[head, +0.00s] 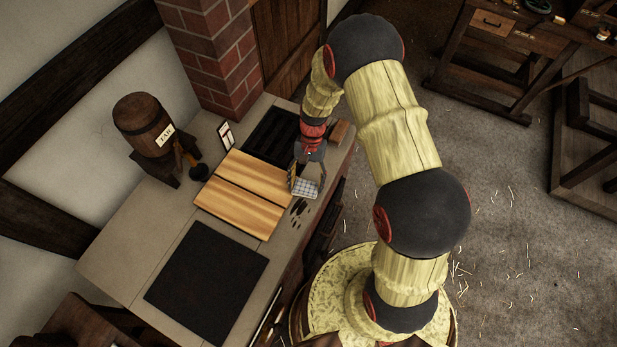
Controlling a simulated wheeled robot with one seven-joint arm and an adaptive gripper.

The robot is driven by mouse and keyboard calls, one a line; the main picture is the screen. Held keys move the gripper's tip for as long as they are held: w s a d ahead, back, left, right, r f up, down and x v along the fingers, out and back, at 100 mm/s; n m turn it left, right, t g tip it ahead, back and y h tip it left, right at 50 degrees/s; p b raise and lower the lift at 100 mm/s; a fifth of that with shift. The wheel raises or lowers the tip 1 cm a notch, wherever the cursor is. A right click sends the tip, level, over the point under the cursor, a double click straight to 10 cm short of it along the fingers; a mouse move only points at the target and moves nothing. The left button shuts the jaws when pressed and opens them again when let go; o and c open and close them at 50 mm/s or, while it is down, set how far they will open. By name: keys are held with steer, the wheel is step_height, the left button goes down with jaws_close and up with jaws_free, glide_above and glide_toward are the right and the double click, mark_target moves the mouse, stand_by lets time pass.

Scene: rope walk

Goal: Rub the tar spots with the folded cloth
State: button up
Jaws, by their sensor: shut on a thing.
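The folded cloth (304,188) is pale with a checked pattern. My gripper (307,176) is shut on it, low over the bench beside the right edge of the wooden board. Several dark tar spots (299,206) lie on the bench top just below the cloth in the picture, near the bench's front edge. I cannot tell whether the cloth touches the bench, or whether more spots are hidden under it.
A barrel labelled TAR (143,125) stands on a stand at the bench's back. The wooden board (238,197) lies mid-bench, between a black mat (207,282) and a dark slatted grate (272,136). A brown block (340,131) sits beyond my gripper.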

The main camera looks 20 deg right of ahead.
steer(key=shift+s+a+p, duration=0.45)
steer(key=shift+s+a, duration=1.35)
steer(key=shift+s, duration=0.05)
steer(key=shift+s+a+f, duration=0.2)
steer(key=shift+s+a, duration=1.15)
steer(key=shift+s, duration=0.1)
steer(key=shift+s+a+p, duration=0.3)
steer(key=shift+s+a, duration=0.85)
steer(key=shift+a, duration=0.1)
steer(key=shift+w+d+r, duration=0.1)
steer(key=shift+w+d, duration=0.05)
